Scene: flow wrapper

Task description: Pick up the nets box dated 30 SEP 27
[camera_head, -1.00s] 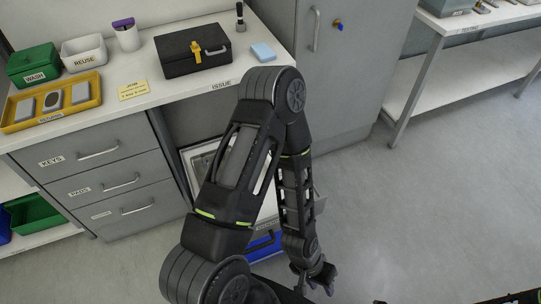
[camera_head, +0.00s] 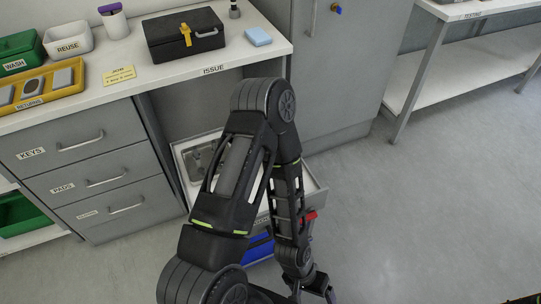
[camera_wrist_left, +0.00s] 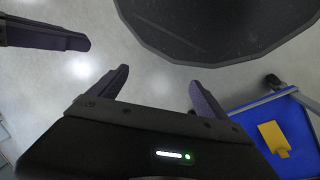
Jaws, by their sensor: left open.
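No box with a readable nets label or 30 SEP 27 date shows. My left gripper (camera_head: 316,291) hangs low at the bottom of the head view, over the floor in front of the cabinet. In the left wrist view its two dark fingers (camera_wrist_left: 158,80) are apart with nothing between them. A dark finger-like part at that view's left edge may belong to my right gripper, but only one finger shows. An open white-rimmed drawer or tray (camera_head: 181,165) under the counter holds grey items, and my arm hides much of it. A small red item (camera_head: 311,215) shows beside my forearm.
The ISSUE counter (camera_head: 265,62) carries a black case (camera_head: 184,35), a light blue block (camera_head: 258,36), a REUSE bin (camera_head: 69,40) and a yellow RETURNS tray (camera_head: 70,92). Below are drawers. A blue tray (camera_wrist_left: 280,112) with a yellow piece is at the wrist view's right. Floor at right is clear.

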